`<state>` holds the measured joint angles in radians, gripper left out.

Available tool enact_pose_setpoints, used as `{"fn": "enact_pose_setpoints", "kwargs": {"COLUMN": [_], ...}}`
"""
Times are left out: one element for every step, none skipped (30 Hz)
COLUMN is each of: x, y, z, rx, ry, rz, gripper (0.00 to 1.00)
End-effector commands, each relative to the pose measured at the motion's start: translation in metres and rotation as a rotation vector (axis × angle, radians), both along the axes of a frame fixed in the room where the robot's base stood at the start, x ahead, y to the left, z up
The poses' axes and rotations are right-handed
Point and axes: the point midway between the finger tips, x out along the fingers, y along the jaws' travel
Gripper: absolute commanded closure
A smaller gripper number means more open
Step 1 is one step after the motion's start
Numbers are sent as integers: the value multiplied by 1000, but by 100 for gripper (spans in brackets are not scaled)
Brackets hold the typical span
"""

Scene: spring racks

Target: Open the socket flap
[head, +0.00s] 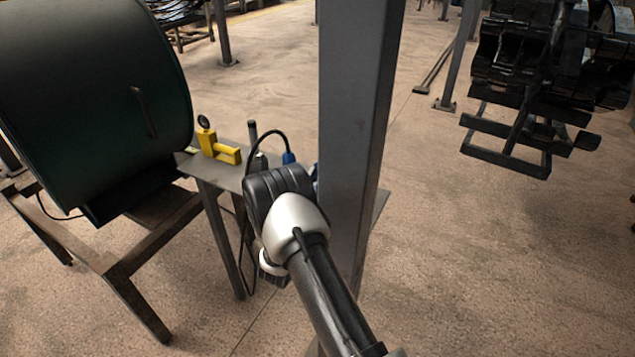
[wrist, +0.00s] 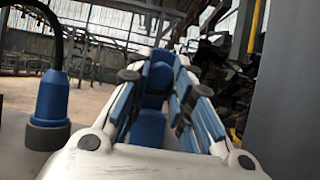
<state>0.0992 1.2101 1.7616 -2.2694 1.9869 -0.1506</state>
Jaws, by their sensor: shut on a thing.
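In the wrist view my gripper (wrist: 158,76) is closed in on a blue part with a rounded top, which looks like the socket flap (wrist: 160,79). Blue pads line both fingers, so the edge between pad and flap is hard to make out. How far the flap is open cannot be told. A blue plug (wrist: 50,102) on a black cable stands upright to the left of my gripper. The plug also shows in the head view (head: 289,157). There my wrist and the grey post hide the fingers and most of the socket.
A grey post (head: 355,110) rises close to the right of my wrist. A narrow metal table (head: 230,176) carries a yellow tool (head: 218,148). A dark green drum (head: 90,90) on a frame stands left. Open floor lies at right, below a dark rack (head: 535,100).

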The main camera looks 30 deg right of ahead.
Motion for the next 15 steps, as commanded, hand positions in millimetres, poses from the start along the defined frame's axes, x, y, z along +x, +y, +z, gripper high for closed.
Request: {"fn": "enact_pose_setpoints", "kwargs": {"x": [0, 0, 0, 0, 0, 0, 0, 0, 0, 0, 0, 0, 0, 0, 0], "y": [0, 0, 0, 0, 0, 0, 0, 0, 0, 0, 0, 0, 0, 0, 0], "z": [0, 0, 0, 0, 0, 0, 0, 0, 0, 0, 0, 0, 0, 0, 0], "rx": [0, 0, 0, 0, 0, 0, 0, 0, 1, 0, 0, 0, 0, 0, 0], "ry": [-1, -1, -1, -1, -1, -1, -1, -1, 0, -1, -1, -1, -1, -1, -1], "rz": [0, 0, 0, 0, 0, 0, 0, 0, 0, 0, 0, 0, 0, 0, 0], "gripper": [79, 77, 74, 72, 70, 67, 65, 63, 61, 59, 58, 58, 58, 58, 58]}}
